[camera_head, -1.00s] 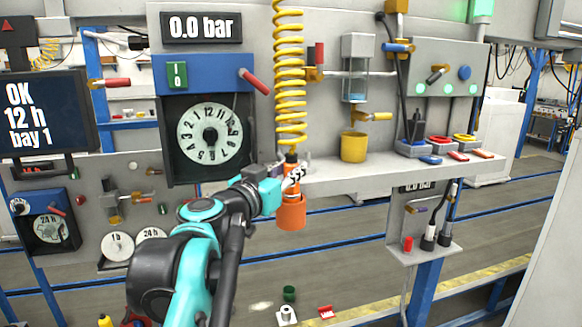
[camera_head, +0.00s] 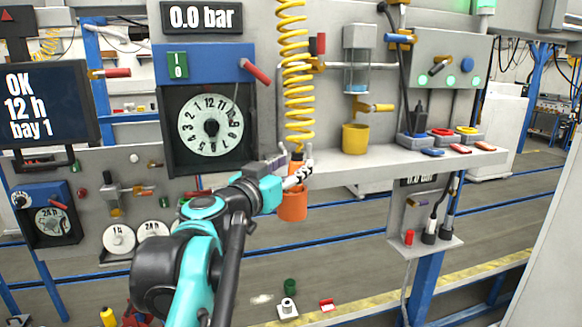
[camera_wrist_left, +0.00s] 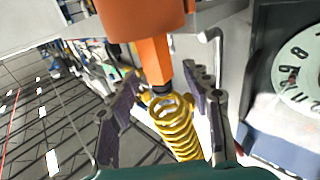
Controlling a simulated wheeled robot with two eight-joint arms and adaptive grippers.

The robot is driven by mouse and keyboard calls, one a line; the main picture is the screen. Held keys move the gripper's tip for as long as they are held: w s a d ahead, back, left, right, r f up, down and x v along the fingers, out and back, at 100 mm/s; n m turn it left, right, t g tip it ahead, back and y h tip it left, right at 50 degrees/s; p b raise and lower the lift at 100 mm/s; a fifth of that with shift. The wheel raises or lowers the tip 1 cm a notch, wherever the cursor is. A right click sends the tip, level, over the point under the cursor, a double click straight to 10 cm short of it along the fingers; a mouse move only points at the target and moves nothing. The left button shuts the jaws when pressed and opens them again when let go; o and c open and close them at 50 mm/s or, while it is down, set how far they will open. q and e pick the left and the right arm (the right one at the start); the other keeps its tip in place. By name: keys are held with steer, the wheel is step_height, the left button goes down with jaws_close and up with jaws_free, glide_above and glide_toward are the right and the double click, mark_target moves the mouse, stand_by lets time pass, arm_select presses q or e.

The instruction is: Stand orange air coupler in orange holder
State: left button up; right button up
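The orange air coupler (camera_head: 297,158) hangs from the yellow coiled hose and points down into the orange cup-shaped holder (camera_head: 292,207) below the shelf edge. In the left wrist view, which looks upside down, the slim orange coupler (camera_wrist_left: 155,60) runs into the wide holder (camera_wrist_left: 145,18), and the yellow coil (camera_wrist_left: 178,130) leaves its dark end. How deep it is seated is hidden. My left gripper (camera_head: 294,165) is around the coupler just above the holder. Its fingers (camera_wrist_left: 163,84) are spread, one on each side, with gaps visible. My right gripper is out of view.
The grey shelf (camera_head: 400,168) runs right from the holder, with a yellow cup (camera_head: 355,139) on it. A dial panel (camera_head: 211,128) stands close to the left of the gripper. The space in front of and below the holder is free.

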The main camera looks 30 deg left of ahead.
arm_select(q)
steer(key=s, duration=0.7)
steer(key=shift+s+d, duration=0.25)
steer(key=shift+f, duration=0.15)
stand_by(0.3)
